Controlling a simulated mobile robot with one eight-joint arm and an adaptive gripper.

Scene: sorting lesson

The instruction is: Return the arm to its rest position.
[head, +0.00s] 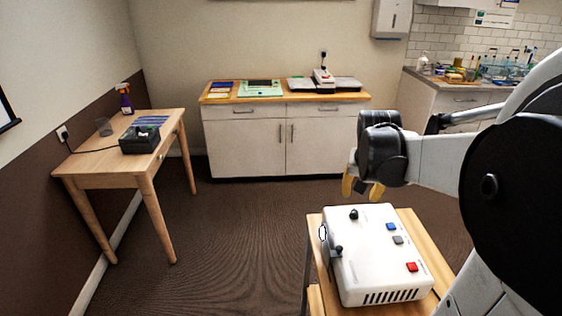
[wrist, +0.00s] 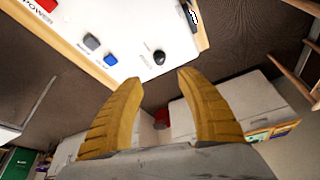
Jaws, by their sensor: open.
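My gripper (head: 362,187) has yellow fingers and hangs just above and behind the far edge of a white control box in the head view. In the wrist view my gripper (wrist: 158,82) shows both fingers spread apart with nothing between them. The white control box (head: 368,270) has black knobs, a blue, a grey and a red button, and a slotted vent. It also shows in the wrist view (wrist: 130,25) beyond the fingertips. My arm reaches in from the right of the head view, bent at a large black joint.
The box stands on a small wooden table (head: 415,222). A wooden desk (head: 88,160) at left bears a black device (head: 140,140) and a spray bottle (head: 125,100). A white cabinet (head: 255,140) stands at the back. The brown floor (head: 235,240) between them is clear.

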